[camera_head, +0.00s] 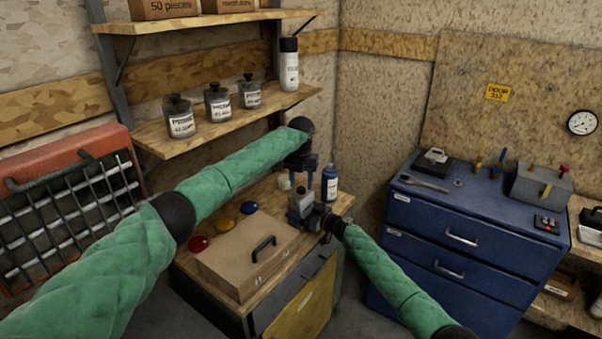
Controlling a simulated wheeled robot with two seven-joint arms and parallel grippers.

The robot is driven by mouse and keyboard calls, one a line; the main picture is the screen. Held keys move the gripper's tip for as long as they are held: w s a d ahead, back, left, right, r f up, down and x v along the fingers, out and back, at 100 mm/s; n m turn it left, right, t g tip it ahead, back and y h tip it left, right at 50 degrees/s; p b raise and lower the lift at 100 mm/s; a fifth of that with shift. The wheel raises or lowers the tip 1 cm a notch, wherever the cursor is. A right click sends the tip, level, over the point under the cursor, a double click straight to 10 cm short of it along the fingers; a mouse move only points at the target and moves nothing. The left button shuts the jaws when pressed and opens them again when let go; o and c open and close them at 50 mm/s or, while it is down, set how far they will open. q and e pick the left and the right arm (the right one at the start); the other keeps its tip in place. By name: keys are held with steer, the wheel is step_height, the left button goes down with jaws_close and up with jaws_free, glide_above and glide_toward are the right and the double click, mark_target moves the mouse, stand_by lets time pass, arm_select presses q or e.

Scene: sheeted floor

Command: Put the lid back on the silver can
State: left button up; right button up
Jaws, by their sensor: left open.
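A small grey, silver-looking can (300,205) stands on the wooden top of the low cabinet, near its back right. My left gripper (299,181) comes down from above, open, just over the can. Its fingers point down and partly hide what lies behind. My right gripper (314,214) reaches in from the right, low beside the can and close to it; whether its jaws are closed on the can is too small to tell. A small whitish thing (284,182) sits left of the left fingers. I cannot make out the lid for certain.
A shelf (215,130) with several containers overhangs.

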arm_select(q)
steer(key=shift+f, duration=0.95)
jaws_close()
steer(key=shift+o, duration=0.7)
jaws_free()
step_height(320, 180, up, 12)
